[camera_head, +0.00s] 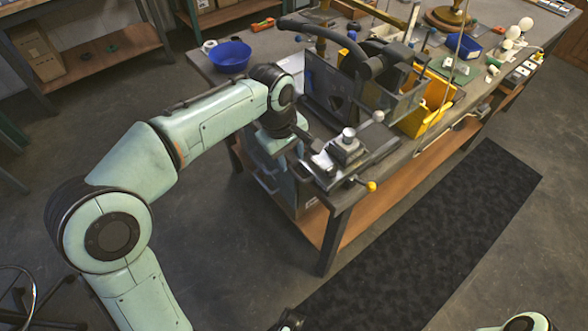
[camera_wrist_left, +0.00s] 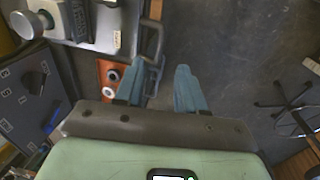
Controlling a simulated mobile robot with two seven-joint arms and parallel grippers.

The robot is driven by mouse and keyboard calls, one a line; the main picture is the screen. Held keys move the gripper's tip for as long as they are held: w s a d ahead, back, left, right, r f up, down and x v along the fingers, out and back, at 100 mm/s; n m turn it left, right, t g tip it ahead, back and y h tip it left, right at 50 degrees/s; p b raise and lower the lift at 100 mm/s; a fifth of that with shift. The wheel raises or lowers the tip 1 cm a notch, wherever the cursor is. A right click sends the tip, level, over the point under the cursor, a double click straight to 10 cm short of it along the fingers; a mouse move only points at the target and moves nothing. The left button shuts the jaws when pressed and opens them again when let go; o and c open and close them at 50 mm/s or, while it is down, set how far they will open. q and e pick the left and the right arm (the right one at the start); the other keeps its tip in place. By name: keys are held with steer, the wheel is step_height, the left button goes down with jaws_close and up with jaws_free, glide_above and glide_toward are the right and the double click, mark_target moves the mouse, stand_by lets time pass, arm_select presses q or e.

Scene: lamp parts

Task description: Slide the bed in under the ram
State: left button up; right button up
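In the head view a grey press (camera_head: 352,88) with a thick dark curved lever stands on the bench. A flat metal plate with a silver block and knob (camera_head: 347,148) sits at the bench's near corner; I take it for the bed, though I cannot make out the ram clearly. My left gripper (camera_head: 268,152) is at the left end of this corner. In the left wrist view its two blue fingers (camera_wrist_left: 158,85) are apart. A thin metal loop handle (camera_wrist_left: 152,42) shows beside the left-hand finger; I cannot tell whether it lies between the fingers. My right gripper is not clearly seen.
A blue bowl (camera_head: 230,56) stands on the bench (camera_head: 205,62) at left. Yellow bins (camera_head: 420,118) are right of the press. A yellow-knobbed lever (camera_head: 370,186) sticks out at the front edge. The floor with a black mat (camera_head: 430,240) is open in front.

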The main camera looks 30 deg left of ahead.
mark_target(295, 172)
arm_select(q)
steer(key=f, duration=0.4)
steer(key=w+f+b, duration=0.1)
steer(key=f, duration=0.1)
steer(key=shift+d, duration=0.2)
jaws_close()
steer(key=shift+w, duration=0.1)
